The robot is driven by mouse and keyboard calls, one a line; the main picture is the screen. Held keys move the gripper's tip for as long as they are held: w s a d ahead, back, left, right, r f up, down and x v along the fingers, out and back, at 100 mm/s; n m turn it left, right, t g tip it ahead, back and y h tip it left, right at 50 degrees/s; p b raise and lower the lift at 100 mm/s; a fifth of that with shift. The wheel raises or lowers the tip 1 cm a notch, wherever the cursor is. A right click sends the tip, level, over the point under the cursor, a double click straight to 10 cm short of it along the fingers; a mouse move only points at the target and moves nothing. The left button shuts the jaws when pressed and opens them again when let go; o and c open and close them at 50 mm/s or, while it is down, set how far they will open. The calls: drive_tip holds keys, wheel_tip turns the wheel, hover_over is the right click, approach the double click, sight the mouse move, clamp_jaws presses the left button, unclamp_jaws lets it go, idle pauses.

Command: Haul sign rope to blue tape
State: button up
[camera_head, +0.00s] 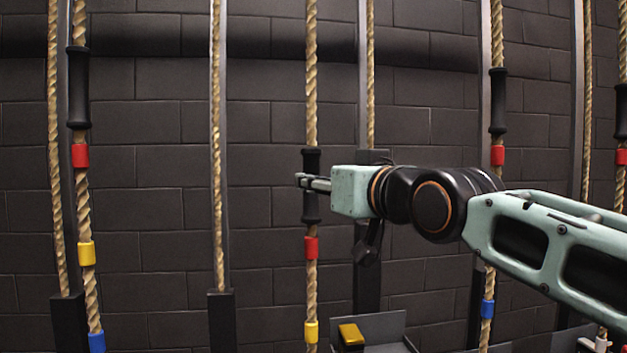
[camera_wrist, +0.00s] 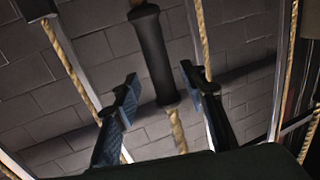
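My gripper (camera_head: 303,180) is at the black handle (camera_head: 311,208) of the middle rope (camera_head: 311,70). In the wrist view my gripper (camera_wrist: 159,76) is open, with one finger on each side of the handle (camera_wrist: 152,50) and gaps showing. The middle rope carries red tape (camera_head: 311,248) and yellow tape (camera_head: 311,332) below its handle; no blue tape shows on it. Blue tape shows on the left rope (camera_head: 97,342) and on a right rope (camera_head: 487,309). No sign is in view, so I cannot tell which rope is the sign rope.
More handled ropes hang at the left (camera_head: 78,100) and right (camera_head: 498,100), beside thinner ropes and metal posts. A yellow block (camera_head: 351,335) sits in a grey bracket (camera_head: 385,328) low beside the middle rope. A dark brick wall (camera_head: 265,120) stands behind.

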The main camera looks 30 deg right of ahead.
drive_tip(key=s, duration=0.7)
drive_tip(key=shift+s, duration=0.25)
drive_tip(key=shift+a+f, duration=0.1)
idle(0.4)
drive_tip(key=s+a+f+g, duration=0.1)
drive_tip(key=a+f+g, duration=0.3)
drive_tip(key=f, duration=0.6)
drive_tip(key=a+f+g, duration=0.2)
drive_tip(key=a+f, duration=0.4)
drive_tip(key=f, duration=0.4)
drive_tip(key=s+a+f+g, duration=0.2)
drive_tip(key=s+f+g, duration=0.15)
drive_tip(key=f, duration=0.45)
drive_tip(key=s+a+f+g, duration=0.25)
drive_tip(key=s+f, duration=0.25)
drive_tip(key=f, duration=0.4)
wheel_tip(320, 180, up, 25)
drive_tip(key=p, duration=2.4)
drive_tip(key=shift+s+f, duration=0.2)
drive_tip(key=shift+d, duration=0.2)
